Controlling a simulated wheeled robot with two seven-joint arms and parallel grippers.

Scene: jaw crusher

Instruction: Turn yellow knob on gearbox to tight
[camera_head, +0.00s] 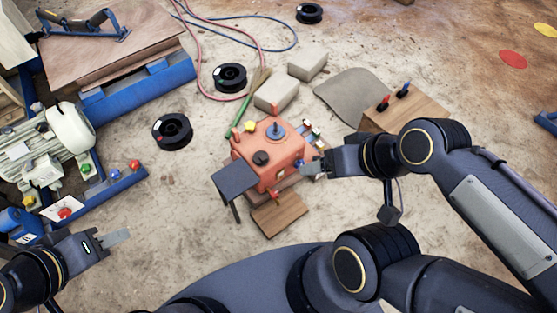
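The orange-red gearbox (281,169) stands on the floor near the middle of the head view. A yellow knob (250,126) sits at its upper left edge. A black cap (261,158) and a blue-grey round fitting (275,132) are on its top. My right gripper (312,168) is at the gearbox's right side, close to small coloured fittings, apart from the yellow knob. Its fingers are too small to tell open from shut, and I cannot tell if it touches the gearbox. My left gripper (116,238) is over bare floor at lower left, with no object visible in it. Its fingers overlap from this angle.
A dark plate on legs (234,179) and a wooden board (279,214) stand in front of the gearbox. A wooden box with red and blue levers (408,112) is at right. Grey blocks (276,95), black spools (172,131) and hoses lie behind. A motor (50,145) is at left.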

